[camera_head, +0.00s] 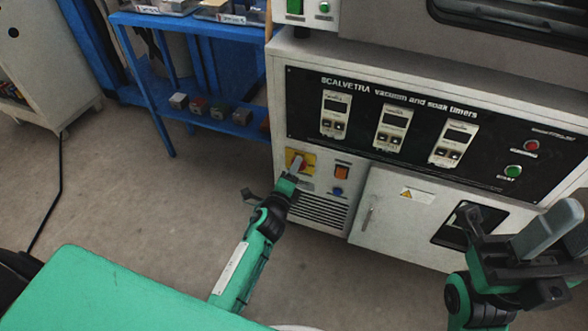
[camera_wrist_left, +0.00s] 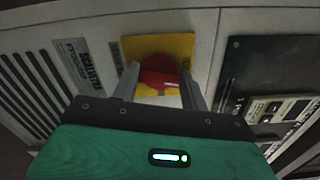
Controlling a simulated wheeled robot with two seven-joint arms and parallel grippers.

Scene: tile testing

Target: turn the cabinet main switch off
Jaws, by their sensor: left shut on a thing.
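The cabinet main switch is a red rotary handle on a yellow plate (camera_head: 308,158), low on the left of the cabinet front (camera_head: 318,213). In the left wrist view the red handle (camera_wrist_left: 158,76) sits between the two fingers of my left gripper (camera_wrist_left: 160,88), in front of the yellow plate (camera_wrist_left: 178,44). My left gripper (camera_head: 296,168) is shut on the handle, and its fingers hide part of it in the head view. The handle's exact angle is hard to read. My right gripper (camera_head: 510,235) is at the lower right, empty, with its fingers apart.
An orange rocker (camera_head: 342,172) and a blue button (camera_head: 337,191) sit just right of the switch. The black timer panel (camera_head: 310,115) is above. A door with a handle (camera_head: 369,212) is to the right. A blue shelf (camera_head: 190,115) stands at the left; floor between is clear.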

